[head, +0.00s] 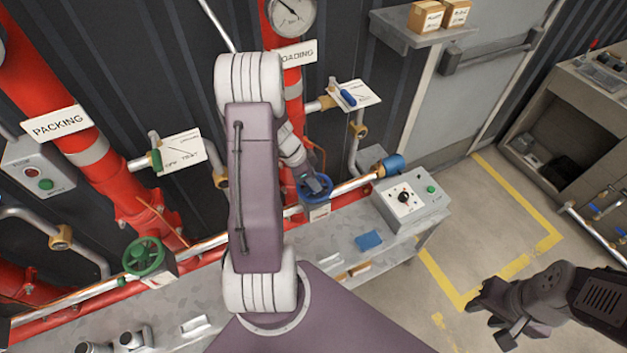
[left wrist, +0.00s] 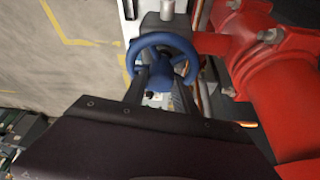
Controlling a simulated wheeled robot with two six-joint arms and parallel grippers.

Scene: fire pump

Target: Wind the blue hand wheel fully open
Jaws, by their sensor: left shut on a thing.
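The blue hand wheel (head: 325,198) sits on a valve on the pipe just above the grey bench, right of my raised left arm. My left gripper (head: 316,184) reaches down onto it and is shut on it. In the left wrist view the blue hand wheel (left wrist: 161,39) is seen face on, and the two fingers of my left gripper (left wrist: 161,82) reach its near part, one on each side of the hub. The exact finger contact is partly hidden. My right gripper (head: 494,311) hangs over the floor at lower right, empty, with its fingers apart.
A green hand wheel (head: 144,257) is on the same pipe at left. A control box (head: 411,200) with a black knob stands right of the blue wheel, and a blue block (head: 369,240) lies on the bench. Red pipes (left wrist: 275,75) run close beside the wheel.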

